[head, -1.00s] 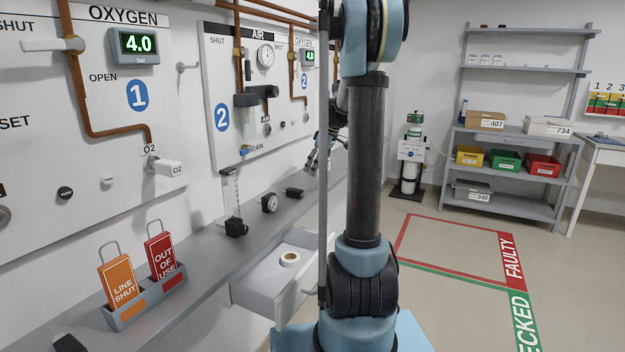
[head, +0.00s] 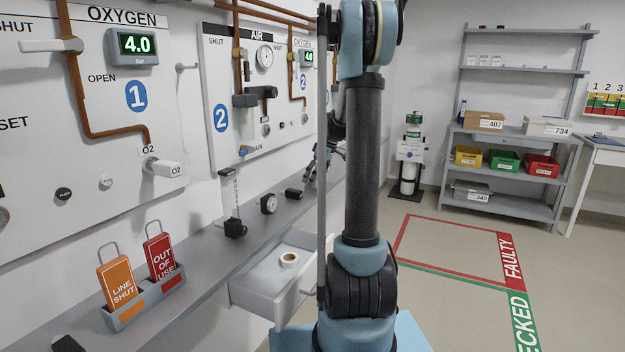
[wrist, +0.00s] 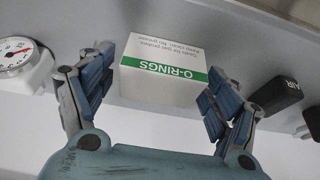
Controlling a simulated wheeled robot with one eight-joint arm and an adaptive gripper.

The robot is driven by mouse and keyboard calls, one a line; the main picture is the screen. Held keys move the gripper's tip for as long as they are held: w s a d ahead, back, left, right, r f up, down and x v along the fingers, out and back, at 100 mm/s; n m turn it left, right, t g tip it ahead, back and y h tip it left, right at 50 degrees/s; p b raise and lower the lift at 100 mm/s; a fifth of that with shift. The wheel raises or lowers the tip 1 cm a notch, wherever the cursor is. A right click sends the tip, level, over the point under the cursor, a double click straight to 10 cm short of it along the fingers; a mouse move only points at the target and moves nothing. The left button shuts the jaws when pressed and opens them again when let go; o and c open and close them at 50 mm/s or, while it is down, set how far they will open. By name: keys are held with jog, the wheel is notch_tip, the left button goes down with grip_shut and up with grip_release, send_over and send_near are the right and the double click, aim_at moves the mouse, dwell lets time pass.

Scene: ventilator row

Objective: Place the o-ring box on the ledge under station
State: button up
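The o-ring box (wrist: 168,70) is white with a green "O-RINGS" band and shows in the wrist view, its lettering upside down. It is between the spread fingers of my gripper (wrist: 160,64), with narrow gaps at both sides, against the grey ledge surface (wrist: 275,42). I cannot tell whether the box rests on the ledge. In the head view my gripper (head: 317,172) is small, low over the far part of the ledge (head: 205,252) and partly behind my arm. The box cannot be made out there.
A gauge (head: 269,204) and black fittings (head: 235,228) stand on the ledge. An open drawer (head: 265,293) below holds a tape roll (head: 289,259). A tag holder (head: 150,301) with two tags stands nearer. A shelf unit (head: 515,132) is at the back right.

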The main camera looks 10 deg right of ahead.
jog(key=shift+r, duration=0.1)
jog(key=v, duration=1.2)
